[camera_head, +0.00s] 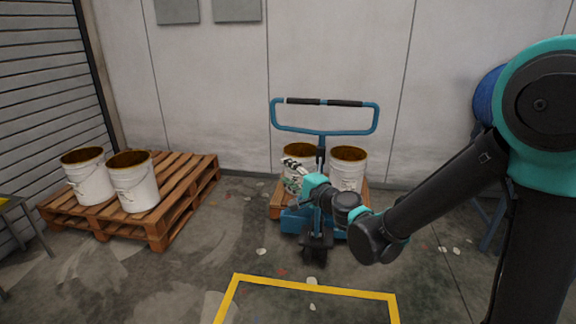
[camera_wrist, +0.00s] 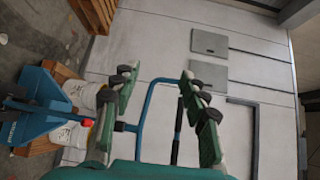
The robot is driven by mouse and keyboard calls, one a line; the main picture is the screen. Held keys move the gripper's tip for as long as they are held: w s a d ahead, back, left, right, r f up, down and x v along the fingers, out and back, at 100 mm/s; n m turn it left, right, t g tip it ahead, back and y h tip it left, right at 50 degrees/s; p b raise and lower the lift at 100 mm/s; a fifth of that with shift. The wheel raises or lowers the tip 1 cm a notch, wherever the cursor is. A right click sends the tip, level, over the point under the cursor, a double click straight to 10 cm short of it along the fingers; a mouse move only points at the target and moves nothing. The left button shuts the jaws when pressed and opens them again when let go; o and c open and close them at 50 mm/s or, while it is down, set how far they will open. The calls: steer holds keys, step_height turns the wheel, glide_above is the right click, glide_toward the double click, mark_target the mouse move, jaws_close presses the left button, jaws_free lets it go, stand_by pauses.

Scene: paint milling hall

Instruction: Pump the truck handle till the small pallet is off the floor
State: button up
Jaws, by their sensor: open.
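The blue truck handle (camera_head: 322,132) stands upright as a loop with black grips on its top bar, above the blue pallet truck (camera_head: 297,220). The small pallet (camera_head: 276,204) shows behind the truck, carrying two white buckets (camera_head: 347,170); any gap to the floor cannot be made out. My gripper (camera_head: 291,168) is open and empty, below the loop's top bar and in front of the left bucket. In the wrist view the handle (camera_wrist: 147,108) shows between the spread fingers of my gripper (camera_wrist: 157,76), beyond them, and nothing is gripped.
A larger wooden pallet (camera_head: 186,196) with two more white buckets (camera_head: 134,182) stands at the left. A yellow line (camera_head: 314,286) marks the floor in front of the truck. A blue drum (camera_head: 488,97) is at the right, partly behind my arm. The wall stands close behind the truck.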

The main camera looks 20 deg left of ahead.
steer(key=shift+r, duration=1.6)
steer(key=shift+d, duration=0.1)
steer(key=d+f+n+g+h, duration=0.1)
steer(key=d+f+n+h, duration=0.35)
steer(key=d, duration=0.85)
steer(key=d+f+n+g+h, duration=0.1)
steer(key=d+f+n+h, duration=0.1)
steer(key=d+f, duration=0.85)
steer(key=s+d+f+g+h, duration=0.1)
steer(key=s+d+f+h, duration=0.1)
steer(key=d, duration=0.7)
steer(key=s+d+f+g+h, duration=0.1)
steer(key=s+d+f+h, duration=0.2)
steer(key=s+d, duration=0.2)
steer(key=s+d+f+h, duration=0.3)
steer(key=s+d, duration=0.1)
steer(key=d, duration=0.8)
steer(key=shift+s+d+g, duration=0.25)
steer(key=shift+d+g, duration=0.1)
steer(key=shift+g, duration=0.05)
steer(key=shift+h, duration=0.25)
steer(key=shift+c, duration=0.2)
